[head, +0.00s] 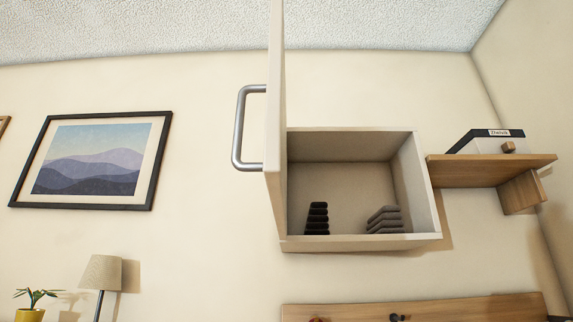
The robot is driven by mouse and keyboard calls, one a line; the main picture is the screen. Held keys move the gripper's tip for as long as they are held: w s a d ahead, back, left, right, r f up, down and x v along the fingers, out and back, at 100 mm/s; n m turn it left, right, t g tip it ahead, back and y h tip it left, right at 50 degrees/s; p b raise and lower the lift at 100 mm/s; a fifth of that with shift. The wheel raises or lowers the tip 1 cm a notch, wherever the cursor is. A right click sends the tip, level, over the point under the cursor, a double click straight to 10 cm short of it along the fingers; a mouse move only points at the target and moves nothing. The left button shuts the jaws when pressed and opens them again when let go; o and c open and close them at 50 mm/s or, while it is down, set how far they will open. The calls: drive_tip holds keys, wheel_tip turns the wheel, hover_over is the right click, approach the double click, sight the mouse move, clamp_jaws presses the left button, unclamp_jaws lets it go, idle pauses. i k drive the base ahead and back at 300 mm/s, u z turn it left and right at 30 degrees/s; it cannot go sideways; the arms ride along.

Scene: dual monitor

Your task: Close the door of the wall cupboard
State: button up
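The wall cupboard (360,243) hangs on the cream wall, right of the middle of the head view, with its inside showing. Its door (275,95) is hinged on the left side and stands wide open, swung out toward me so that I see it nearly edge-on. A grey metal bar handle (240,125) sits on the door's left, outer face. Inside the cupboard are a dark stack (317,218) and a grey stack (384,220). My gripper is not in view.
A wooden shelf (488,168) with a white box (484,143) is close on the cupboard's right. A wooden board with knobs (440,308) runs below. A framed picture (92,160), a lamp (101,272) and a potted plant (32,310) are at left.

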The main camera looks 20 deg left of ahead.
sight(273, 167)
drive_tip(key=z, duration=0.35)
drive_tip(key=k, duration=1.65)
drive_tip(key=u, duration=1)
drive_tip(key=i, duration=0.5)
drive_tip(key=z, duration=0.1)
drive_tip(key=k, duration=0.95)
drive_tip(key=u, duration=0.5)
drive_tip(key=i, duration=0.65)
drive_tip(key=z, duration=1.05)
